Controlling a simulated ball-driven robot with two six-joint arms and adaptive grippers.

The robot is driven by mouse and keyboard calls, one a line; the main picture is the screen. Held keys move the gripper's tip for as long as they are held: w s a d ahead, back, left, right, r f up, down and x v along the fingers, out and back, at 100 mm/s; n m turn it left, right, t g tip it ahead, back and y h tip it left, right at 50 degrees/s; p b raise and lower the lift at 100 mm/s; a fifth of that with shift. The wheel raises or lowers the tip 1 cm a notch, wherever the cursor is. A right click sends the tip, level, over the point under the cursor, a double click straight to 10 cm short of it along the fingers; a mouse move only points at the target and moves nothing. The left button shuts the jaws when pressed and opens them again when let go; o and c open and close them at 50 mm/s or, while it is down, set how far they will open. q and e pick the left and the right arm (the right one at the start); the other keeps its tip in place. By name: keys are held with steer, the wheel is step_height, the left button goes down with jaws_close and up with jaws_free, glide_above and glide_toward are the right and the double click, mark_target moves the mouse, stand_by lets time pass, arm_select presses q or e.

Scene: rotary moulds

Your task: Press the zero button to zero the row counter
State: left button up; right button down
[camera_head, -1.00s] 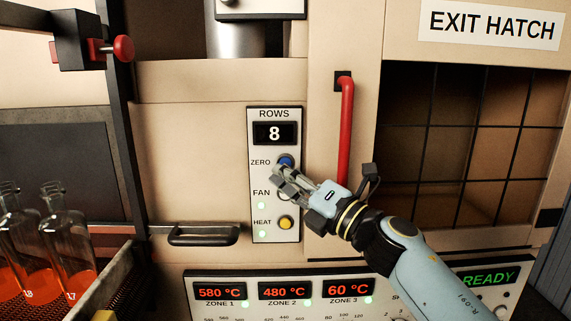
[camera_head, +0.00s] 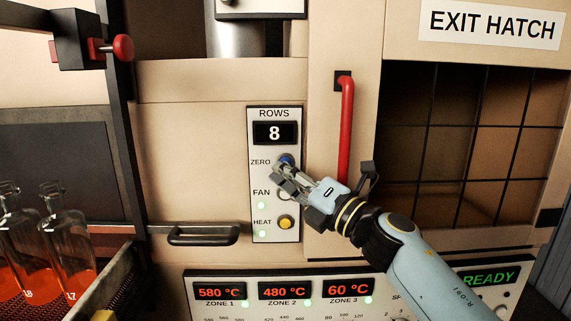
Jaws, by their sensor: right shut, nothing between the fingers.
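The row counter (camera_head: 274,133) on the white ROWS panel (camera_head: 257,206) reads 8. The blue zero button (camera_head: 286,159) sits below the display, beside the word ZERO, and is partly covered by my right gripper. My right gripper (camera_head: 277,170) is shut and empty, its fingertips at the lower left edge of the zero button. I cannot tell whether the fingertips touch the button. My left gripper is not in view.
A yellow button (camera_head: 286,222) by HEAT is below my gripper. A red vertical handle (camera_head: 346,130) stands right of the panel. A black handle (camera_head: 204,235) is at left. Bottles of orange liquid (camera_head: 70,255) stand at far left. The zone displays (camera_head: 284,291) are below.

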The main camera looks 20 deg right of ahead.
steer(key=shift+w+d, duration=0.1)
steer(key=shift+w, duration=0.3)
stand_by(0.7)
steer(key=shift+s, duration=0.1)
steer(key=shift+s+a, duration=0.2)
steer(key=shift+s, duration=0.55)
steer(key=shift+p, duration=0.35)
steer(key=s, duration=0.2)
steer(key=s+a+p, duration=0.1)
steer(key=s, duration=0.1)
steer(key=shift+s+a, duration=0.2)
steer(key=shift+s, duration=0.2)
